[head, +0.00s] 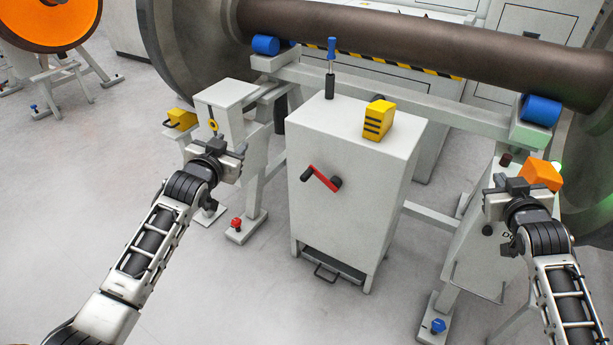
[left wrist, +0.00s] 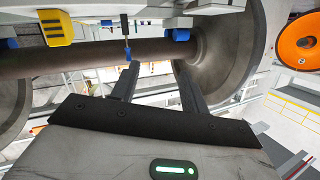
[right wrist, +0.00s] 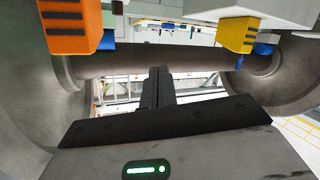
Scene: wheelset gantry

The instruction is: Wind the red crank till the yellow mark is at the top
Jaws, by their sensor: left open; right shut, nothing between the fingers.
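The red crank (head: 322,180) is on the front face of the white cabinet (head: 345,225) in the head view. Its arm slopes up to the left from a dark hub, with a black grip at the upper-left end. I cannot make out a yellow mark beside the crank. My left gripper (head: 222,152) is open and empty, left of the cabinet and apart from the crank; its spread fingers show in the left wrist view (left wrist: 153,78). My right gripper (head: 514,184) is shut and empty, well right of the cabinet; its closed fingers show in the right wrist view (right wrist: 158,88). Neither wrist view shows the crank.
On the cabinet top stand a yellow block (head: 379,120) and a blue-handled tool (head: 331,65). An orange block (head: 540,174) is by my right gripper. A yellow piece (head: 181,118) is beyond my left gripper. The axle (head: 430,40) spans behind. Floor in front is clear.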

